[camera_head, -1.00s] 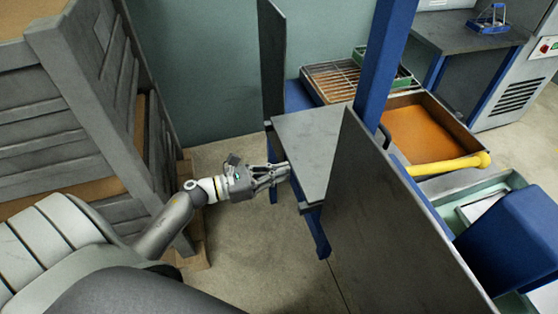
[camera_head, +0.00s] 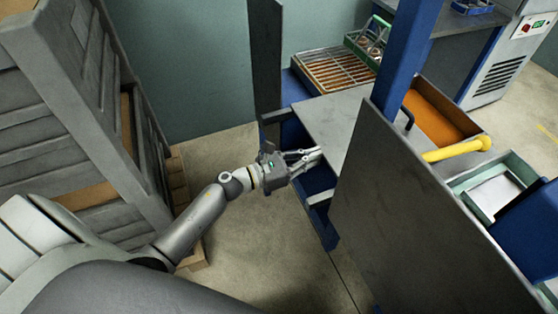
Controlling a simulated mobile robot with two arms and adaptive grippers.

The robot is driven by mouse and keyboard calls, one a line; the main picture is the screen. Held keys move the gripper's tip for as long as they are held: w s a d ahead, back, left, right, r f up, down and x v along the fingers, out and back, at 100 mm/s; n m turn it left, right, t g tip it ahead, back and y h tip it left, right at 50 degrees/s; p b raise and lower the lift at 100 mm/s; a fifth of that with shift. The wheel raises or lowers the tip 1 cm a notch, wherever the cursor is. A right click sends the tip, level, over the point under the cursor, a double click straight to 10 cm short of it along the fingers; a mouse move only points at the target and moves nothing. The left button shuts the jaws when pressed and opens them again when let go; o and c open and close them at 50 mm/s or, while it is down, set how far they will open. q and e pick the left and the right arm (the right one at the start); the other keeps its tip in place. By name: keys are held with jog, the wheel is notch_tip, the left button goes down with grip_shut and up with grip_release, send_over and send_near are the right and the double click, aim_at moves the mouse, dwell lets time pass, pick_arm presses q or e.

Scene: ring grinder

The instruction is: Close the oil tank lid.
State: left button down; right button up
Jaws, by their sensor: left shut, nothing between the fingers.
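The oil tank lid (camera_head: 332,122) is a flat grey plate lying level between two upright dark panels. A black handle (camera_head: 408,118) shows at its right side. The oil tank (camera_head: 432,117) shows orange-brown to the right of the lid, partly uncovered. My left gripper (camera_head: 319,154) is shut and empty, with its fingertips at the lid's near left edge. Contact there looks likely but I cannot be sure. The near panel hides part of the lid and tank. My right gripper is not in view.
The near dark panel (camera_head: 415,210) and blue post (camera_head: 408,50) stand right of my left gripper. A far dark panel (camera_head: 266,60) rises behind it. A wire rack (camera_head: 335,70) and yellow pipe (camera_head: 458,148) lie beyond. A grey crate stack (camera_head: 75,100) stands left; floor between is clear.

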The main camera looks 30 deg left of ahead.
aim_at(330, 152)
pick_arm(q)
jog(key=x, duration=0.3)
jog(key=b+x, duration=0.1)
jog(key=x, duration=0.1)
jog(key=shift+w+d+f, duration=0.2)
jog(key=shift+w, duration=0.15)
jog(key=b+x, duration=0.3)
jog(key=x, duration=0.7)
jog(key=shift+d+b, duration=0.3)
jog(key=shift+d, duration=0.1)
jog(key=shift+w+d+r, duration=0.1)
jog(key=shift+w+d, duration=0.2)
jog(key=shift+w, duration=0.1)
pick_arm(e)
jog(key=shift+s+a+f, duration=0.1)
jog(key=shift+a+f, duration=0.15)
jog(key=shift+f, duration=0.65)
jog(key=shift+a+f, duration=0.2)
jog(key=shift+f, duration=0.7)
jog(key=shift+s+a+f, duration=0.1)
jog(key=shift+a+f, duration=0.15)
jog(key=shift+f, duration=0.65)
